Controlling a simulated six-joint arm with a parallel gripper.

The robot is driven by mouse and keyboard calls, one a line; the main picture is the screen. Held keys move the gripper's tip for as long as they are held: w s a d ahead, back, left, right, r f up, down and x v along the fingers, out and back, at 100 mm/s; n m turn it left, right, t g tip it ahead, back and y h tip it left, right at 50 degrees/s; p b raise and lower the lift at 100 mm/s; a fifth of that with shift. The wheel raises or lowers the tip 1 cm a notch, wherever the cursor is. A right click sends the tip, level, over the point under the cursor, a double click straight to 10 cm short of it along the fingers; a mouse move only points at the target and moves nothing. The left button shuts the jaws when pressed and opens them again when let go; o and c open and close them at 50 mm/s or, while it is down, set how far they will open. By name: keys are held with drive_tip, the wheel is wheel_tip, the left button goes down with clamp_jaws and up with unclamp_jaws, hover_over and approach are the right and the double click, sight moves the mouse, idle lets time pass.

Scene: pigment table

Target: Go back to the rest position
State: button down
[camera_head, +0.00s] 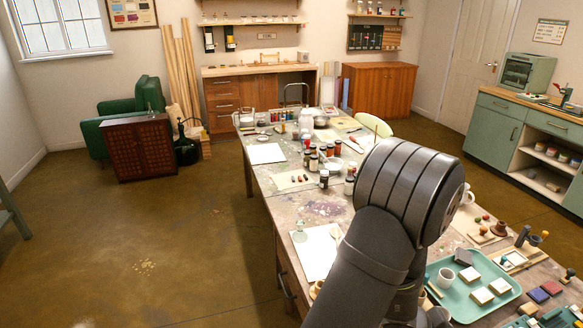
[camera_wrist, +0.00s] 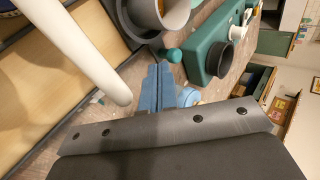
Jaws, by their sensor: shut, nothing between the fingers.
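My gripper (camera_wrist: 159,70) shows in the wrist view as two blue fingers side by side, shut with nothing between them. In the camera_head view my dark grey arm rises over the near right part of the long work table (camera_head: 322,208) and hides the gripper. In the wrist view the fingertips appear close to a grey round cup-like thing (camera_wrist: 146,22) and a green block with a dark round opening (camera_wrist: 205,62). I cannot tell whether they touch.
Several jars (camera_head: 324,178) and paper sheets (camera_head: 266,153) cover the table. A white rod (camera_wrist: 85,50) slants at left in the wrist view. The floor left of the table is clear.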

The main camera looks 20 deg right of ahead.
drive_tip(key=shift+s+d, duration=0.15)
drive_tip(key=shift+d, duration=0.8)
